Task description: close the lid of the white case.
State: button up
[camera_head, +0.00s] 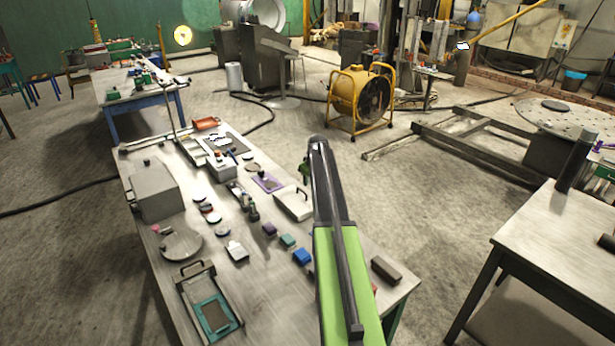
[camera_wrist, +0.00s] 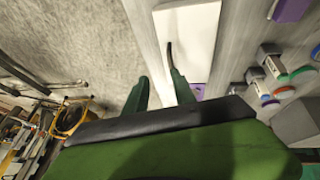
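The white case (camera_head: 290,205) lies on the workbench just left of my arm in the head view, with a thin dark handle-like bar at its right side. In the wrist view the white case (camera_wrist: 195,40) is a pale flat rectangle beyond my fingertips, with the dark bar on its left part. I cannot tell how far its lid stands open. My gripper (camera_wrist: 159,76) shows two dark green fingers spread apart, with nothing between them. It appears apart from the case. In the head view my arm hides most of the gripper.
The workbench (camera_head: 262,293) holds a purple tray (camera_head: 268,182) beside the case, a blue block (camera_head: 302,257), a dark brown block (camera_head: 386,270), a grey box (camera_head: 155,190) and a teal-framed tray (camera_head: 213,313). A yellow fan (camera_head: 357,98) stands behind. A second table (camera_head: 555,240) is at right, with open floor between.

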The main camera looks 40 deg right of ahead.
jog(key=p+v, duration=0.6)
jog(key=v, duration=0.2)
jog(key=shift+a, duration=0.15)
jog(key=shift+r, duration=0.15)
jog(key=shift+w, duration=0.1)
